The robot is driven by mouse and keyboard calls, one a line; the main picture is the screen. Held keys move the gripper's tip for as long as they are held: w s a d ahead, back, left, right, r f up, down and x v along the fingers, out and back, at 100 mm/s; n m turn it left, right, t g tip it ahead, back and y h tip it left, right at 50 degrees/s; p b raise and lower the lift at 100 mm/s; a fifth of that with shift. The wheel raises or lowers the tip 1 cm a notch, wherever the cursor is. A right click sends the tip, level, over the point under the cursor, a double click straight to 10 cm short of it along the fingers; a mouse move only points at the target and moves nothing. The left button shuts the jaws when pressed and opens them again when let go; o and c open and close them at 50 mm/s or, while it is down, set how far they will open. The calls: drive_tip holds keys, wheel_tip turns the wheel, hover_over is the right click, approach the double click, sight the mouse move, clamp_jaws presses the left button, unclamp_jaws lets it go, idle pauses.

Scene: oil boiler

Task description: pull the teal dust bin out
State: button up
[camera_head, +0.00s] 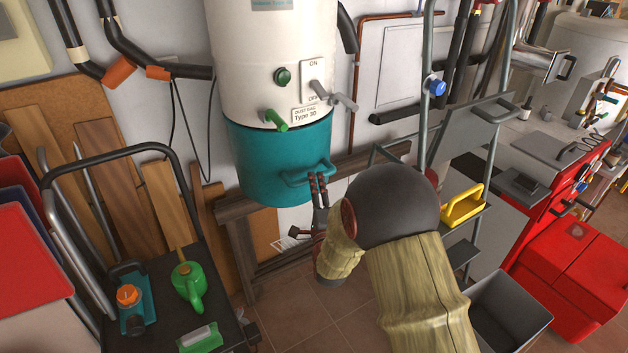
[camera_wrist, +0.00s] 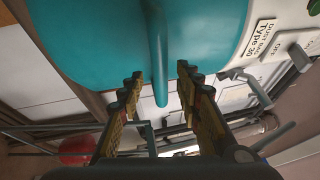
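The teal dust bin (camera_head: 262,155) hangs under the white cylindrical tank, fitted against its lower edge. Its teal bar handle (camera_head: 300,178) sticks out at the front right. My gripper (camera_head: 319,180) is at the right end of this handle. In the wrist view, the bin (camera_wrist: 90,40) fills the upper left, and the handle (camera_wrist: 158,50) runs down between the two fingertips of my gripper (camera_wrist: 160,75). The fingers are open, with visible gaps on both sides of the handle. A green lever (camera_head: 277,121) sits at the bin's upper rim.
A wooden frame (camera_head: 240,245) stands below and behind the bin. A black cart (camera_head: 155,270) with a green watering can (camera_head: 188,285) is at left. A grey ladder with a yellow-handled tool (camera_head: 463,207) is at right. Tiled floor (camera_head: 300,310) is open in front.

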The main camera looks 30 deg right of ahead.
drive_tip(key=shift+x, duration=1.7)
drive_tip(key=shift+c, duration=0.5)
drive_tip(key=c, duration=0.7)
clamp_jaws()
